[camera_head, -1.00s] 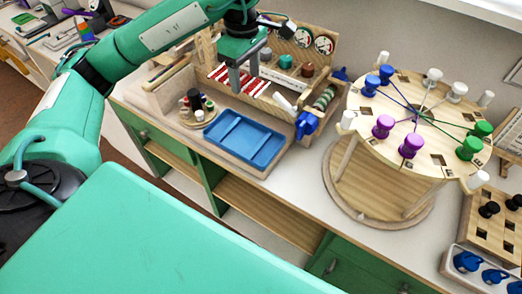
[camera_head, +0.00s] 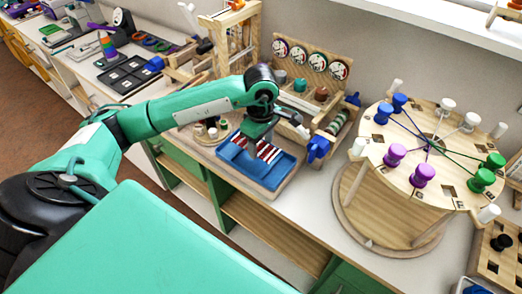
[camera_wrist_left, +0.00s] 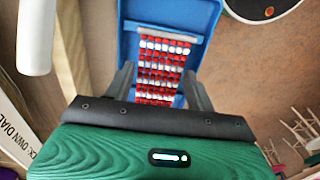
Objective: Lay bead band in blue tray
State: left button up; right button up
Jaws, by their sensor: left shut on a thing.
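The bead band is a set of red and white bead rows (camera_head: 269,151). It lies over the blue tray (camera_head: 264,178), and whether it touches the tray floor I cannot tell. My left gripper (camera_head: 255,150) is above the tray, shut on the bead band and partly hiding it. In the left wrist view, the band (camera_wrist_left: 161,66) runs between the two fingers (camera_wrist_left: 159,88), with a pale bar across its far end. The blue tray (camera_wrist_left: 205,14) shows around the band there. My right gripper is not in view.
A round wooden board (camera_head: 405,192) with coloured pegs and threads stands to the right. A wooden rack (camera_head: 322,70) with dials is behind the tray. Small bobbins (camera_head: 212,130) stand left of the tray, and a blue clamp-like piece (camera_head: 318,147) at its right.

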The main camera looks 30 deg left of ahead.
aim_at(261, 148)
pick_arm(q)
notch_tip(261, 148, down, 4)
jog(key=shift+r, duration=0.25)
jog(key=shift+f, duration=0.5)
jog(key=o, duration=1)
jog(key=shift+c, duration=0.2)
jog(key=shift+r, duration=0.35)
notch_tip(261, 148, up, 3)
jog(key=shift+f, duration=0.1)
notch_tip(261, 148, up, 8)
jog(key=shift+f+b, duration=0.2)
jog(key=shift+b, duration=0.6)
jog(key=shift+r, duration=0.65)
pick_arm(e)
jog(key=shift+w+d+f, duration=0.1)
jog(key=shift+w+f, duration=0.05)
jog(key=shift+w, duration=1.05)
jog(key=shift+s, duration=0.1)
